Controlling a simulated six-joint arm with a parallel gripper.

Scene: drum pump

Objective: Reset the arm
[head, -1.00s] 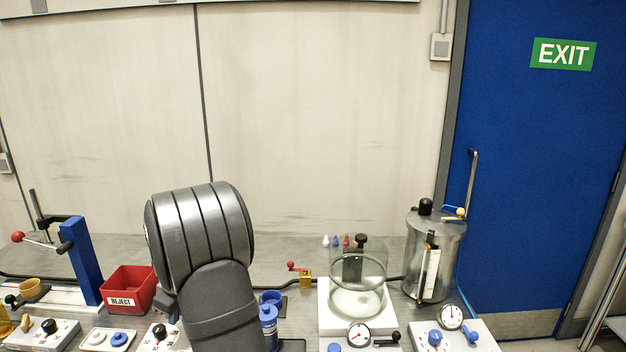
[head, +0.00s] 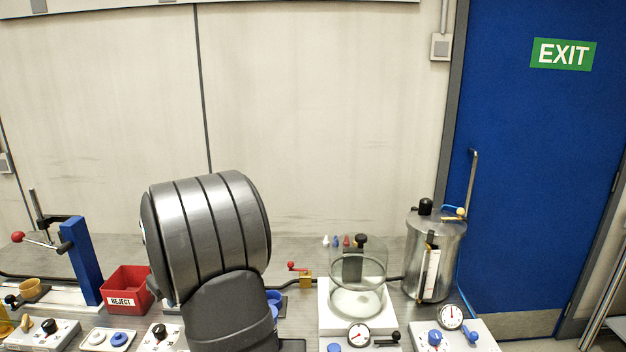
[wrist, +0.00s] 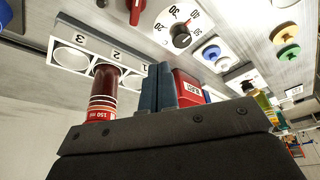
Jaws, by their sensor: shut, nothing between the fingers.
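My gripper (wrist: 160,87) shows in the wrist view, its two dark blue fingers together with nothing between them. In the head view the grey, ribbed housing of my arm (head: 205,235) stands upright in front of the bench, and my gripper is not visible there. In the wrist view a dark red bottle with a red and white label (wrist: 103,95) is left of the fingers, apart from them. It is close to a white rack with numbered round places (wrist: 97,48); whether it sits in one is unclear.
A red REJECT bin (head: 127,289) and a blue-posted press (head: 82,262) stand left of my arm. A glass chamber (head: 358,280) and a metal drum (head: 437,262) stand right. Control boxes line the front edge. The wrist view shows a white dial (wrist: 180,32).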

